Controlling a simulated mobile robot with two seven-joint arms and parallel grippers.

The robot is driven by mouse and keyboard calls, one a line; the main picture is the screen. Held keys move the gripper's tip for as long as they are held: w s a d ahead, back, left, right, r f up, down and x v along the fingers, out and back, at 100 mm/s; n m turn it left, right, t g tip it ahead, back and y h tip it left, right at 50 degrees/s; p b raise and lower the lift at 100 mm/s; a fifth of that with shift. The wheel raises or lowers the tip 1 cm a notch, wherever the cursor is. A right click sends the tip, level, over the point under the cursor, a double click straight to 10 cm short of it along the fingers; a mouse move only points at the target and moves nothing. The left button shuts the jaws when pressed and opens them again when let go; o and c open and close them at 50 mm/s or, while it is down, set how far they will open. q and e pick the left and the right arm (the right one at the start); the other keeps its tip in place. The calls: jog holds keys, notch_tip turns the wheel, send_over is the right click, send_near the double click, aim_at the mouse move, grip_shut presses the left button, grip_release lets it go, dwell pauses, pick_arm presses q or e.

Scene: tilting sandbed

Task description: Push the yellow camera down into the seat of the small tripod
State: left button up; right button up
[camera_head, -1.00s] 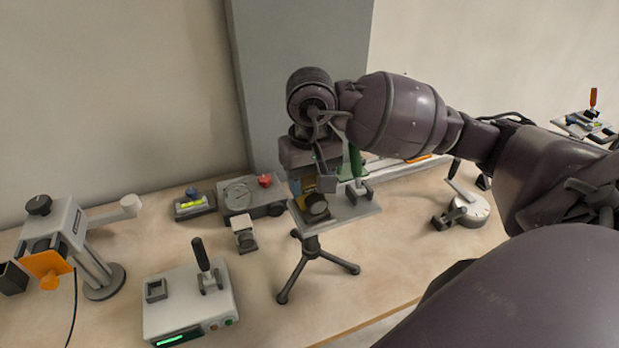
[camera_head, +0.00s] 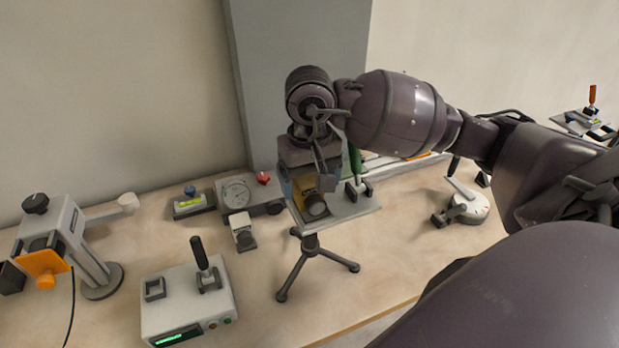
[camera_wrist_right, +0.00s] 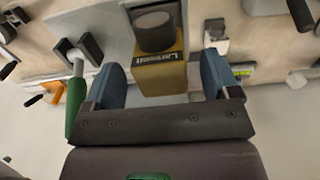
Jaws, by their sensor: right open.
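The yellow camera (camera_head: 304,185), with a dark round lens at its front, is at the plate on top of the small tripod (camera_head: 313,243) in the head view. In the right wrist view the camera (camera_wrist_right: 160,77) shows from above, with its lettered side and dark lens. My right gripper (camera_wrist_right: 163,68) is open, with one blue finger on each side of the camera and a visible gap on both sides. In the head view this gripper (camera_head: 313,184) points down over the camera. The tripod's seat under the camera is hidden. My left gripper is not in view.
A clamp with a green handle (camera_head: 355,162) stands on the plate, close beside my right gripper. A white box with a lever (camera_head: 190,300), a dial gauge (camera_head: 237,194) and a small white block (camera_head: 243,234) are left of the tripod. A round dial (camera_head: 468,208) is at right.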

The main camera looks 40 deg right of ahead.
notch_tip(320, 180, up, 11)
dwell(0.5)
jog(key=shift+f, duration=0.1)
